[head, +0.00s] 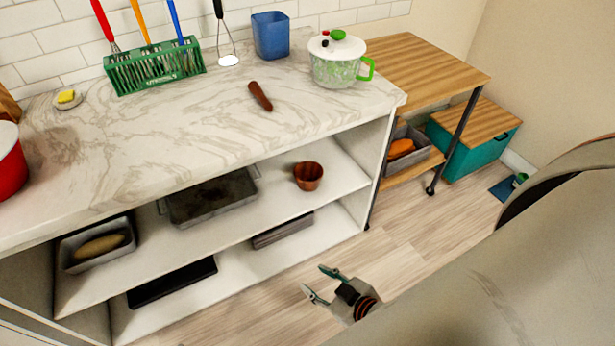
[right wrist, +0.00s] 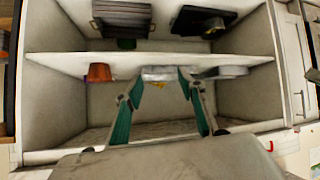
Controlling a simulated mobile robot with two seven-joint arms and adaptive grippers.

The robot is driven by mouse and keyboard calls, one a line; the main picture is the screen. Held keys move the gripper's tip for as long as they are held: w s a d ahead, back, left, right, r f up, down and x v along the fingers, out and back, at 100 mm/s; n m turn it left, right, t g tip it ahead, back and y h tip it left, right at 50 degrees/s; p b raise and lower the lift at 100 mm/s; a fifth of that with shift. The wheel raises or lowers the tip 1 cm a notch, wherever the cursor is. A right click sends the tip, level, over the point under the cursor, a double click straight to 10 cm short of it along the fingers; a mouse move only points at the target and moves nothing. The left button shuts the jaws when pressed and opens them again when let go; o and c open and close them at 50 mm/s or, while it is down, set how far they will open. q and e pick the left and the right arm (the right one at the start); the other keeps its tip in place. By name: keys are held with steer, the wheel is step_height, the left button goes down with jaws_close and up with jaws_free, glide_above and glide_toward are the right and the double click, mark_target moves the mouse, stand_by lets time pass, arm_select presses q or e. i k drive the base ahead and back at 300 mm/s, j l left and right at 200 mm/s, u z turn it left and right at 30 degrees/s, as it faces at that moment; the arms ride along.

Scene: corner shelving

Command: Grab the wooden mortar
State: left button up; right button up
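The wooden mortar (head: 309,176) is a small reddish-brown cup on the upper inner shelf (head: 340,178) of the white unit, near its right end. It also shows in the right wrist view (right wrist: 100,72), left of the fingers, where the scene looks upside down. My right gripper (head: 316,281) is in front of the unit, apart from the mortar and low in the head view. Its two green-lined fingers are spread with nothing between them; they also show in the right wrist view (right wrist: 160,84). My left gripper is not in view.
A dark metal tray (head: 212,197) sits left of the mortar on the same shelf, with a loaf pan (head: 97,244) further left. A brown pestle-like stick (head: 260,96) and a lidded pot (head: 337,70) are on the marble counter (head: 200,122). Floor before the unit is clear.

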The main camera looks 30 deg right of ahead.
mark_target(309, 175)
steer(key=i+l+u, duration=0.25)
steer(key=l, duration=1.35)
steer(key=l+u, duration=0.3)
steer(key=l, duration=1.65)
steer(key=i+l+u, duration=0.1)
steer(key=l, duration=0.3)
